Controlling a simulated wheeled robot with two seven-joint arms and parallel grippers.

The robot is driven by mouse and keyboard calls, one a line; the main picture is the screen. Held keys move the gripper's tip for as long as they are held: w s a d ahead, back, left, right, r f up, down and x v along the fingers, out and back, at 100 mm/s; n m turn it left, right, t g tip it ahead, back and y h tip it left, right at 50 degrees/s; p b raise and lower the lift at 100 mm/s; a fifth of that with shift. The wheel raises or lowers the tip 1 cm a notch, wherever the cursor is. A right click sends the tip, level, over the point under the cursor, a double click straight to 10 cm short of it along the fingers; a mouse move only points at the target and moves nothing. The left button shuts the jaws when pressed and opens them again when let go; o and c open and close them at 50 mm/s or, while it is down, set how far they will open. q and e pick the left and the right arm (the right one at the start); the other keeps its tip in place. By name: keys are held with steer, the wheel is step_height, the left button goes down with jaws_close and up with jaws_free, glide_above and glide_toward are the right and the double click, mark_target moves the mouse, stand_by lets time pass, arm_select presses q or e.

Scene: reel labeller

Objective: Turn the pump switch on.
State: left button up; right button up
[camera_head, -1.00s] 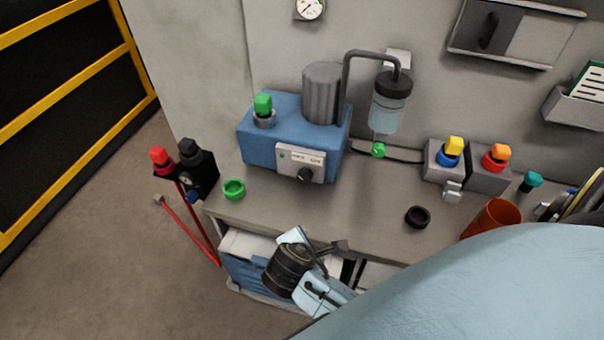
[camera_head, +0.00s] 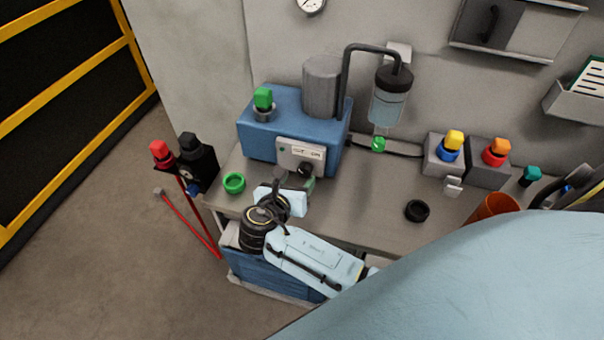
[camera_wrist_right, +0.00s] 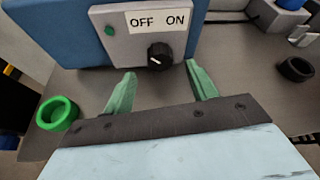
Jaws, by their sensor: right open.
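The pump switch is a black rotary knob (camera_wrist_right: 160,57) on a grey panel (camera_wrist_right: 112,32) labelled OFF and ON. The knob's white mark points up and left, toward OFF. The panel is on the front of the blue pump box (camera_head: 258,142); the knob also shows in the head view (camera_head: 305,169). My right gripper (camera_wrist_right: 161,82) is open, its green fingers apart. The fingertips are just short of the knob, one to each side, touching nothing. In the head view my right gripper (camera_head: 294,183) is in front of the panel. My left gripper is not in view.
A green ring (camera_head: 234,183) lies on the bench left of my right gripper. A black ring (camera_head: 417,211) and an orange cup (camera_head: 492,207) are to the right. The bench middle is clear.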

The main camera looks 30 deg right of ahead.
mark_target(303, 172)
steer(key=x, duration=0.5)
steer(key=c, duration=1)
